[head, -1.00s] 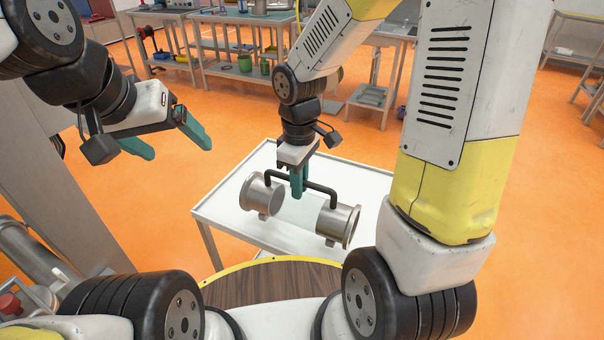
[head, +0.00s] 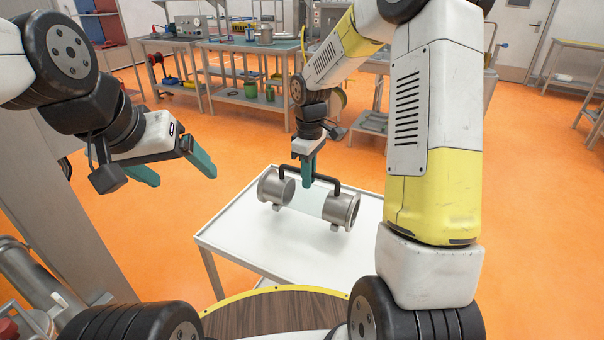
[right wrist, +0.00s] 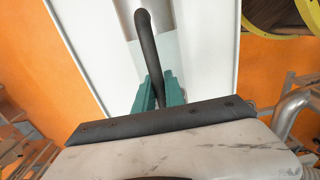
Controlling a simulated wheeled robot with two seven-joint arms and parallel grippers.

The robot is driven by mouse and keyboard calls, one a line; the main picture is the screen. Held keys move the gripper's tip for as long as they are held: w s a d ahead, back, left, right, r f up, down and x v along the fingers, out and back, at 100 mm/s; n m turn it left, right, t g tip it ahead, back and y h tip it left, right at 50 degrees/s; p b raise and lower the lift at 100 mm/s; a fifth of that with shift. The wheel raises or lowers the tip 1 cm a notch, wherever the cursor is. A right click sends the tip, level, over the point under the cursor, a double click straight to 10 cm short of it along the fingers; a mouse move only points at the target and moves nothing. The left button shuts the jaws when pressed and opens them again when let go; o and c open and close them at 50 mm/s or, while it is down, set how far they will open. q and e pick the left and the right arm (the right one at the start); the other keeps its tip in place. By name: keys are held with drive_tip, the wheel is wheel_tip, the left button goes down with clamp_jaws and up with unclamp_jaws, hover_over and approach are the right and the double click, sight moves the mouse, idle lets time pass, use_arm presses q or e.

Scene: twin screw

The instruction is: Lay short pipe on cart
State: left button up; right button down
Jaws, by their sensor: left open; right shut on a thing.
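The short pipe (head: 340,208) has metal flanged ends, a clear middle section and a black handle (head: 322,188) on top. It is over the white top of the cart (head: 232,236) in the head view; I cannot tell whether its feet touch the surface. My right gripper (head: 308,182) is shut on the handle from above. In the right wrist view the handle (right wrist: 150,50) runs between the teal fingers (right wrist: 160,92). My left gripper (head: 180,178) is open and empty, high to the left of the cart.
A round wooden surface with a yellow rim (head: 272,306) lies in front of the cart. A workbench (head: 232,88) with tools and green cups stands at the back. The cart's left and front areas are bare.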

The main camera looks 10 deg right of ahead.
drive_tip(key=shift+w+d, duration=0.1)
drive_tip(key=shift+w, duration=0.5)
drive_tip(key=shift+s+f, duration=0.1)
drive_tip(key=shift+f, duration=1.65)
drive_tip(key=c, duration=1.4)
unclamp_jaws()
drive_tip(key=shift+f, duration=0.15)
